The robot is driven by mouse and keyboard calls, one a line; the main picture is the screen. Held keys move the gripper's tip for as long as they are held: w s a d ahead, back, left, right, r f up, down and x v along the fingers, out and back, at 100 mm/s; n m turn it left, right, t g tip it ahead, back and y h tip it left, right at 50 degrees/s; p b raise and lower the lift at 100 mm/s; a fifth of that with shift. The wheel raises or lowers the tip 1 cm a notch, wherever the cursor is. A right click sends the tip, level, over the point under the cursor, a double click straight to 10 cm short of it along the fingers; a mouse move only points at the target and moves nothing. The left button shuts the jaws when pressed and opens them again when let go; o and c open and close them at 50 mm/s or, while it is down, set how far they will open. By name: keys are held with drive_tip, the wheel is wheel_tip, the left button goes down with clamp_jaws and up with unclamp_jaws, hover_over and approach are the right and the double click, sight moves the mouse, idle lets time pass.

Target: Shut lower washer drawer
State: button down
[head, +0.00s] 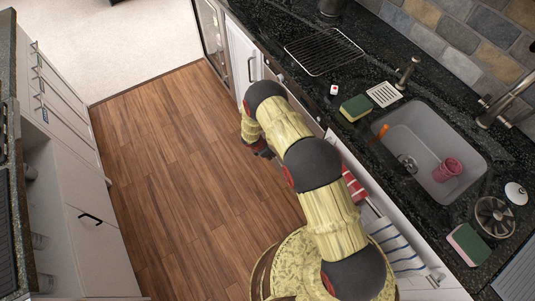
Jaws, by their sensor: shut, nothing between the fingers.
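My yellow and black arm reaches from the bottom of the head view up along the right-hand counter fronts. My gripper (262,149) shows as a small dark and red shape past the arm's far bend, low in front of these fronts. It is shut and empty. I cannot make out the lower washer drawer; my arm and the counter edge cover much of the fronts there. I cannot tell whether the gripper touches anything.
The wooden floor (165,150) is clear on the left, up to white cabinets (65,115). The right counter holds a sink (425,140), sponges and a rack (323,50). A red-striped towel (353,184) and a blue-striped towel (398,245) hang beside my arm.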

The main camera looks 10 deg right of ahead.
drive_tip(key=shift+w+d+r+b, duration=0.1)
drive_tip(key=shift+w+d, duration=0.1)
drive_tip(key=shift+d, duration=0.4)
drive_tip(key=shift+w+d+r+b, duration=0.15)
drive_tip(key=shift+w+d, duration=0.1)
drive_tip(key=shift+d, duration=0.35)
drive_tip(key=shift+w+d+f+b, duration=0.1)
drive_tip(key=shift+w+d, duration=0.1)
drive_tip(key=shift+d, duration=0.4)
drive_tip(key=shift+w+d, duration=0.2)
drive_tip(key=shift+d, duration=0.4)
drive_tip(key=shift+w+d, duration=0.15)
drive_tip(key=shift+d, duration=0.45)
drive_tip(key=shift+a+b, duration=0.1)
drive_tip(key=shift+b, duration=0.2)
drive_tip(key=s+a+r+p, duration=0.2)
drive_tip(key=a+r+p, duration=0.1)
drive_tip(key=a+r, duration=0.4)
wheel_tip(320, 180, up, 2)
drive_tip(key=shift+s+r, duration=0.15)
drive_tip(key=shift+s, duration=0.05)
